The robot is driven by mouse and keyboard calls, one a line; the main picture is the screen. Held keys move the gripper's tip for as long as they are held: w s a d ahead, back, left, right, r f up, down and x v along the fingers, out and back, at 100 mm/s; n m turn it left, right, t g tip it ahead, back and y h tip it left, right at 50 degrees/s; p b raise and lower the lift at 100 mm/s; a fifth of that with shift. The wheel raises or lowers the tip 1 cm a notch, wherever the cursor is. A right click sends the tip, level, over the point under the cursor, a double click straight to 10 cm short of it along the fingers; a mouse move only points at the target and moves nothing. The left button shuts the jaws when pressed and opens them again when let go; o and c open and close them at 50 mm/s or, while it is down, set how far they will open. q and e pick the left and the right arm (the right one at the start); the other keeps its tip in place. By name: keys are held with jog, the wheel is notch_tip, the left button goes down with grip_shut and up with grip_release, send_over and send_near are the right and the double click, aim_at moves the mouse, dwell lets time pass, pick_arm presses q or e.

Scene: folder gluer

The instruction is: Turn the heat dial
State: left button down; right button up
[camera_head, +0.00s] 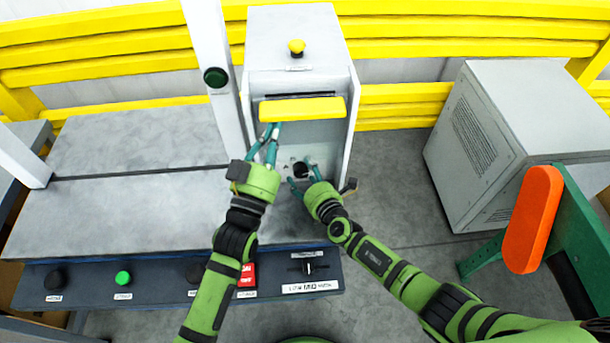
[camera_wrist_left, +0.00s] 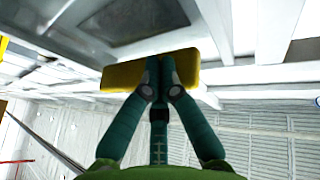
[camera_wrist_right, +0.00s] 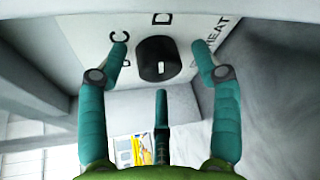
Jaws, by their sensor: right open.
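The black round heat dial (camera_wrist_right: 157,60) sits on a pale panel with large letters, including "HEAT". A light mark shows on its face. In the head view the dial (camera_head: 301,170) is low on the grey machine cabinet (camera_head: 297,35). My right gripper (camera_wrist_right: 160,47) is open, one finger on each side of the dial with gaps between. The right gripper also shows in the head view (camera_head: 303,172). My left gripper (camera_head: 270,128) is at the lower left of the yellow flap (camera_head: 310,109). In the left wrist view its fingertips are together against the flap (camera_wrist_left: 119,78); contact is unclear.
A control panel (camera_head: 75,285) with buttons and a switch runs along the front. A grey box (camera_head: 510,140) and an orange paddle (camera_head: 532,220) stand at the right. Grey floor is free between cabinet and box.

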jog(key=c, duration=1.1)
jog(key=shift+m, duration=0.3)
jog(key=shift+f+m+t+y, duration=0.15)
jog(key=shift+m+t+y, duration=0.15)
jog(key=shift+m+y, duration=0.3)
jog(key=o, duration=1.1)
jog(key=shift+d, duration=0.1)
